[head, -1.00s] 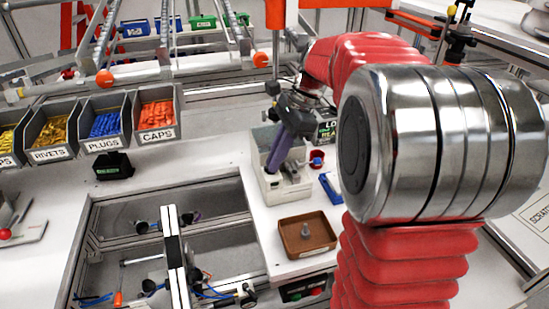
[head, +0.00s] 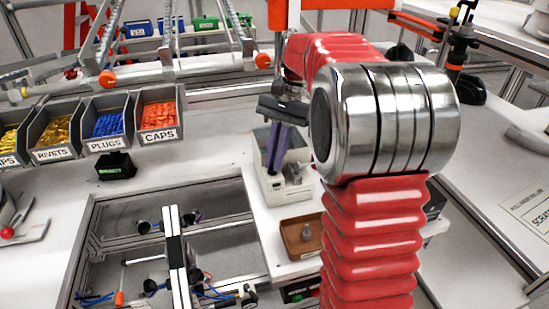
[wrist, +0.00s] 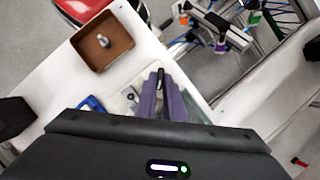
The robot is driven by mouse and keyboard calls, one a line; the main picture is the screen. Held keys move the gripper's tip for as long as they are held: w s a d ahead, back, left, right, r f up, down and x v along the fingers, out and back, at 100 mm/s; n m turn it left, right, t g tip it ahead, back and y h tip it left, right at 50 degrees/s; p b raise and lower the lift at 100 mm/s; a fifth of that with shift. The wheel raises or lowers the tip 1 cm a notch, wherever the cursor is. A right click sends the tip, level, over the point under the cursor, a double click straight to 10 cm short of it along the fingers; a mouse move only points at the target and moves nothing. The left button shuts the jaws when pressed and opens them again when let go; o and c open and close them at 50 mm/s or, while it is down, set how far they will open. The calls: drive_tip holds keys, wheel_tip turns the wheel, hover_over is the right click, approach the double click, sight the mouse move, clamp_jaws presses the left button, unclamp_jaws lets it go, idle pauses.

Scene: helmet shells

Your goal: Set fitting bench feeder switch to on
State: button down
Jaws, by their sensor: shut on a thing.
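My gripper (head: 275,166) has a dark body and purple fingers. In the head view it points down into the pale box-shaped unit (head: 296,178) on the white bench, right of the sunken bay. In the wrist view my gripper (wrist: 162,84) has its two fingers close together, shut on a small dark lever-like piece (wrist: 160,75). This piece may be the feeder switch; no on or off marking on it is readable. The unit's far parts and the lever's base are hidden by the fingers and the gripper body.
A brown tray (head: 289,239) with a grey peg stands in front of the unit. A dark box with a green button (head: 296,297) is at the bench's front edge. A sunken bay (head: 225,253) with cables lies left. Part bins (head: 133,145) stand at the back left.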

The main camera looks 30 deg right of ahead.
drive_tip(key=n, duration=0.2)
drive_tip(key=n+g+h, duration=0.1)
drive_tip(key=n, duration=0.1)
drive_tip(key=shift+w+a+n, duration=0.2)
drive_tip(key=shift+w+n, duration=0.1)
drive_tip(key=shift+w, duration=0.1)
drive_tip(key=n+h, duration=0.1)
drive_tip(key=n, duration=0.1)
drive_tip(key=n+g+h, duration=0.1)
drive_tip(key=n, duration=0.1)
drive_tip(key=shift+a+n, duration=0.2)
drive_tip(key=shift+n, duration=0.2)
drive_tip(key=c, duration=1.9)
unclamp_jaws()
drive_tip(key=shift+o, duration=0.2)
drive_tip(key=shift+r, duration=0.1)
drive_tip(key=shift+v, duration=3.6)
drive_tip(key=shift+w, duration=0.1)
